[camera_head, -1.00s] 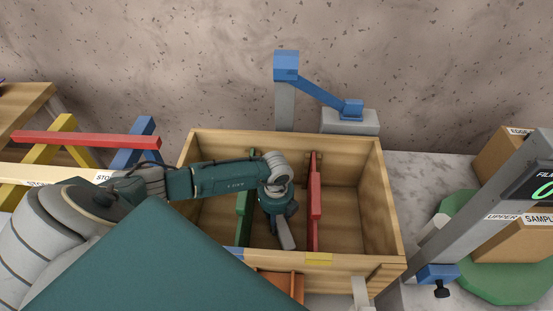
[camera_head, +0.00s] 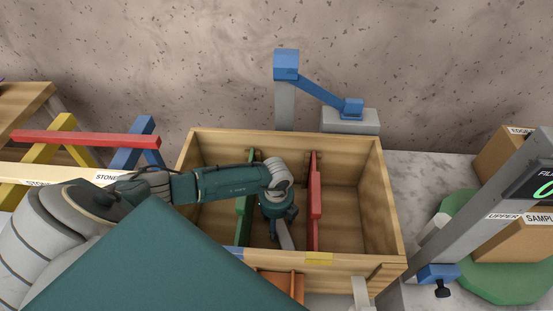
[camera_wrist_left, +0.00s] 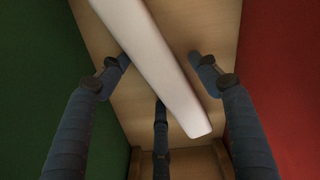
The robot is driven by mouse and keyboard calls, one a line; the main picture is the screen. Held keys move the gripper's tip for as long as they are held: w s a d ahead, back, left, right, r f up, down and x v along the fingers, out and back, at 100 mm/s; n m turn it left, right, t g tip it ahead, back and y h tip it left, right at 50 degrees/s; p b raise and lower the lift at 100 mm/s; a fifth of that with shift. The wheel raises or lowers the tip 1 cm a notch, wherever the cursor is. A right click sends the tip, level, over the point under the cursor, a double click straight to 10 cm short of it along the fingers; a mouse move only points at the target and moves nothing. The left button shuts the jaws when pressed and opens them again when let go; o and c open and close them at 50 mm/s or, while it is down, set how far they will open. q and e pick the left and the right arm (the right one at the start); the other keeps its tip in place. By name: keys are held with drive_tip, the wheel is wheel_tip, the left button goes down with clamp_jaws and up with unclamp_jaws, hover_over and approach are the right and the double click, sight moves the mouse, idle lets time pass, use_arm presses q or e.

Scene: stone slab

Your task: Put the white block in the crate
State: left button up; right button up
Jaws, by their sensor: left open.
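The crate (camera_head: 385,205) is an open wooden box in the middle of the head view, split by a green divider (camera_head: 241,222) and a red divider (camera_head: 315,205). My left gripper (camera_head: 277,228) points down inside its middle compartment. Its fingers are spread open in the left wrist view (camera_wrist_left: 158,70). The white block (camera_wrist_left: 160,65), a long pale bar, lies slantwise across the finger gap there. It also shows below the gripper in the head view (camera_head: 286,236), in the middle compartment. I cannot tell whether any finger touches it. My right gripper is not in view.
A blue-and-grey stand (camera_head: 285,95) is behind the crate. A red bar (camera_head: 85,140) on yellow and blue supports is at the left. A grey post (camera_head: 490,210), cardboard boxes (camera_head: 515,240) and a green plate (camera_head: 500,282) are at the right.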

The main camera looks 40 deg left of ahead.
use_arm(q)
wheel_tip(320, 180, up, 12)
idle(0.4)
drive_tip(key=shift+r, duration=0.1)
idle(0.3)
